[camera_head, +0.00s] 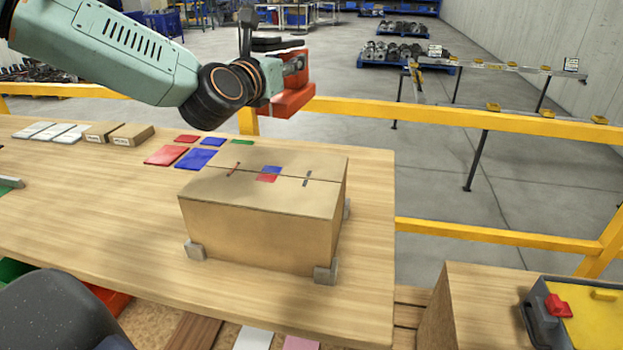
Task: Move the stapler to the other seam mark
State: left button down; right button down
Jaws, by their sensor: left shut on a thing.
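A closed cardboard box (263,231) stands on the wooden table, held by small grey corner blocks. My left gripper (290,68) reaches in from the upper left and is shut on the orange-red stapler (290,99). It holds the stapler in the air above and behind the box, apart from it. The gripper partly hides the stapler. My right gripper is not in view.
Red (166,155) and blue cards (197,159) lie left of the box, with small cartons (131,136) and white packets farther left. A yellow rail (470,120) runs behind the table (110,240). A yellow-topped case (590,308) stands at lower right. The table's left middle is clear.

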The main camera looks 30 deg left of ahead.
pick_arm(q)
jog(key=d+f+b, duration=0.1)
jog(key=d+b, duration=0.4)
jog(key=d, duration=0.1)
jog(key=f+y, duration=0.1)
jog(key=f, duration=0.2)
jog(key=f+n+b, duration=0.1)
jog(key=f, duration=0.3)
jog(key=f+y+b, duration=0.1)
jog(key=f, duration=0.2)
jog(key=shift+a+f+n+g+y, duration=0.2)
jog(key=shift+f+n+g+y, duration=0.1)
jog(key=shift+f+n, duration=0.1)
jog(key=shift+w+f, duration=0.2)
jog(key=shift+s+f+b, duration=0.1)
jog(key=shift+s+b, duration=0.15)
jog(key=shift+b, duration=0.05)
jog(key=c, duration=0.9)
grip_release()
jog(key=shift+w+d+f, duration=0.1)
jog(key=shift+f, duration=0.1)
jog(key=shift+o, duration=0.3)
